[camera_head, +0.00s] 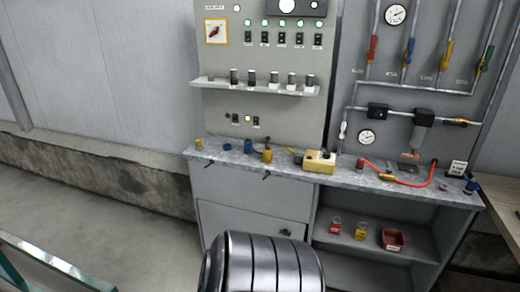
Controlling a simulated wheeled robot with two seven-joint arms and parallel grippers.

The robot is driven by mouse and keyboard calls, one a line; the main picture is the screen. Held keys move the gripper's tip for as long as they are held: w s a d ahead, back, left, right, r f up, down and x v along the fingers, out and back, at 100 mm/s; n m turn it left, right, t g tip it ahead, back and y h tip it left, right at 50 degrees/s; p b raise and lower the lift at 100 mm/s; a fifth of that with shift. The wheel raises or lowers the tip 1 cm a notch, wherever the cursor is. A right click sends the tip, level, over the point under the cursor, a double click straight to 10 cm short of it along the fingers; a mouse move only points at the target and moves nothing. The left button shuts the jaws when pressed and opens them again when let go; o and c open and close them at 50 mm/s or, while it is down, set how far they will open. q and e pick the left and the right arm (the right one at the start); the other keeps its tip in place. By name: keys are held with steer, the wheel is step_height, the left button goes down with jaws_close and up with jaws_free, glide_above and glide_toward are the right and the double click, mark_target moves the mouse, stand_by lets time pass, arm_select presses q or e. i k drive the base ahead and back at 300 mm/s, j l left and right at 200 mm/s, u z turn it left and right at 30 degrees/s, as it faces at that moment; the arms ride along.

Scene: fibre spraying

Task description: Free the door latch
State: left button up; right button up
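A grey cabinet with a lower door (235,221) stands ahead under a narrow grey countertop. A small dark fitting (285,232) sits near the door's right edge. It may be the latch, but it is too small to tell its state. The door looks shut. The door's lower middle is hidden behind a dark ribbed shape at the bottom of the picture. Neither of my grippers is in view.
The countertop (228,155) carries blue and yellow fittings, a yellow box (319,161) and a red hose (400,182). An open shelf (370,243) at right holds small containers and a red tray (393,239). Floor at left is clear beyond a greenish rail (45,262).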

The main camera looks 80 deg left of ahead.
mark_target(285, 233)
steer(key=u, duration=2.5)
